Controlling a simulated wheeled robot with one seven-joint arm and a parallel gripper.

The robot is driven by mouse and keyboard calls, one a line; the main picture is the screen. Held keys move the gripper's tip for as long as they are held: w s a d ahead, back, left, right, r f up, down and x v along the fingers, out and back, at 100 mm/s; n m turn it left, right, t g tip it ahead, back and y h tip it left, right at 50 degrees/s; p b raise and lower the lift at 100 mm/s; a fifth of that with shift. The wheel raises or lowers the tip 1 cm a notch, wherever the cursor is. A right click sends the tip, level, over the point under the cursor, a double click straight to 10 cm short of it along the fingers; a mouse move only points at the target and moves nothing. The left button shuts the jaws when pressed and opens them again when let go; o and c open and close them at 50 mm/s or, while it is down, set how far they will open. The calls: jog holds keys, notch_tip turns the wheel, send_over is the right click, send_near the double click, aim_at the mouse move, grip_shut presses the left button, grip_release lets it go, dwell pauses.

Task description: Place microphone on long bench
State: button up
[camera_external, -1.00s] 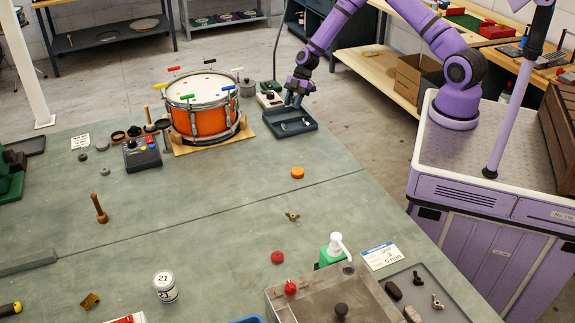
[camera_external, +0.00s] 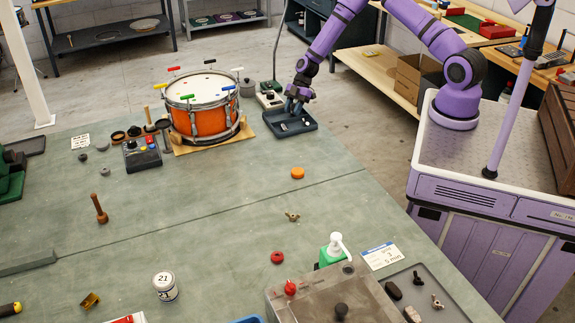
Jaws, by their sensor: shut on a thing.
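My gripper (camera_external: 294,106) is at the far end of the green-grey bench (camera_external: 205,225), low over a shallow dark tray (camera_external: 268,132). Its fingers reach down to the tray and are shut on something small. That thing is mostly hidden by the fingers, and I cannot tell whether it is the microphone. Small pale pieces lie in the tray beside the fingers. No microphone can be clearly made out elsewhere on the bench.
The middle-left bench surface is largely clear.

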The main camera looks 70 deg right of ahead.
jog(key=shift+f, duration=0.25)
jog(key=o, duration=1.1)
jog(key=shift+c, duration=0.2)
jog(key=shift+s+f, duration=0.1)
jog(key=shift+s, duration=0.05)
